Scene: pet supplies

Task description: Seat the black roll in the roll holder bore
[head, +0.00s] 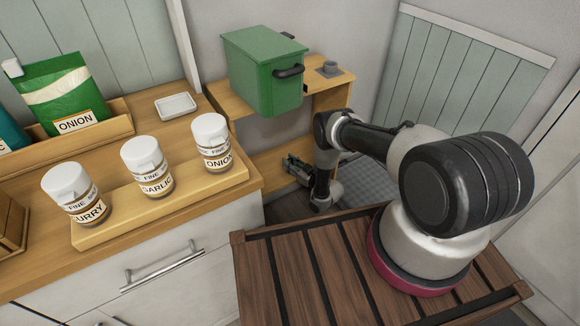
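My gripper (294,164) is low beside the wooden stand, near its lower board and to the right of the counter. It is small and dark here, and I cannot tell whether its fingers are open or shut, or on anything. I cannot make out a black roll; any roll near the fingers blends with the dark gripper. A small grey cup-like piece on a flat base (329,68) stands on the stand's upper board, right of the green box. It may be the roll holder; its bore is too small to judge. My gripper is below it and apart from it.
The green box (257,75) with a black handle fills much of the stand's upper board (338,81). The counter at left carries several labelled jars on a wooden riser (160,212), a white dish (175,106) and a green bag (62,97). A grey mat (368,180) lies on the floor.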

